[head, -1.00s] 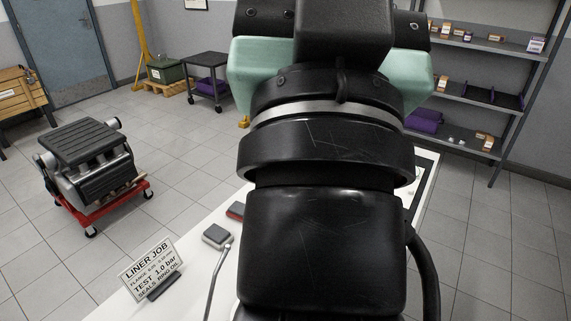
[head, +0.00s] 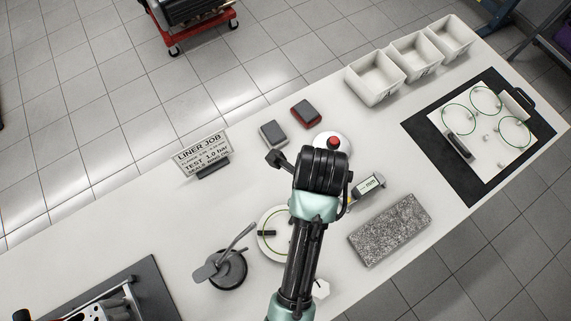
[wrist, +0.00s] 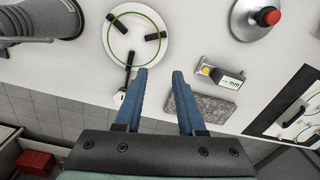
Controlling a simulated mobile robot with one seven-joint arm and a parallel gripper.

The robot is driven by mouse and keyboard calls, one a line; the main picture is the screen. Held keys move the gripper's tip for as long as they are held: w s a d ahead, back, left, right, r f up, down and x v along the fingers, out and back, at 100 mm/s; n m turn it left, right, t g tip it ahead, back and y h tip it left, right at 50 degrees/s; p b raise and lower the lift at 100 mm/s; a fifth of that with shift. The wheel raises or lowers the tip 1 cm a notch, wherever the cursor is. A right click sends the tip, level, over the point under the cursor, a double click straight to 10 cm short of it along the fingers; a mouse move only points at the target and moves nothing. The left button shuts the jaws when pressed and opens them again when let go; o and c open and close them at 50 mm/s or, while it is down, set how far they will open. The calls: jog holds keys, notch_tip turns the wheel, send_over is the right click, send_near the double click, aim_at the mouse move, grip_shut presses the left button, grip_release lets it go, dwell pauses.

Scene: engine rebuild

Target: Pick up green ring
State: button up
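A thin green ring (wrist: 153,18) lies on a white round plate (wrist: 117,48) with black clamps in the wrist view. In the head view the same plate (head: 276,211) shows left of my arm, partly hidden by it. More green rings (head: 486,88) lie on a white sheet at the right of the bench. My gripper (wrist: 159,74) has two blue fingers spread apart with nothing between them. It is above the bench, with its fingertips just beyond the plate's edge in the wrist view. In the head view my arm hides the fingers.
A grey stone block (head: 390,230), a small gauge with a display (head: 368,186) and a red-knobbed round base (head: 333,142) surround the arm. A dark stand with a lever (head: 226,268) is at left. White bins (head: 375,80) line the back edge. A sign (head: 203,155) stands behind.

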jog(key=shift+f+p, duration=0.4)
jog(key=shift+f, duration=6.15)
jog(key=shift+f, duration=0.2)
grip_shut()
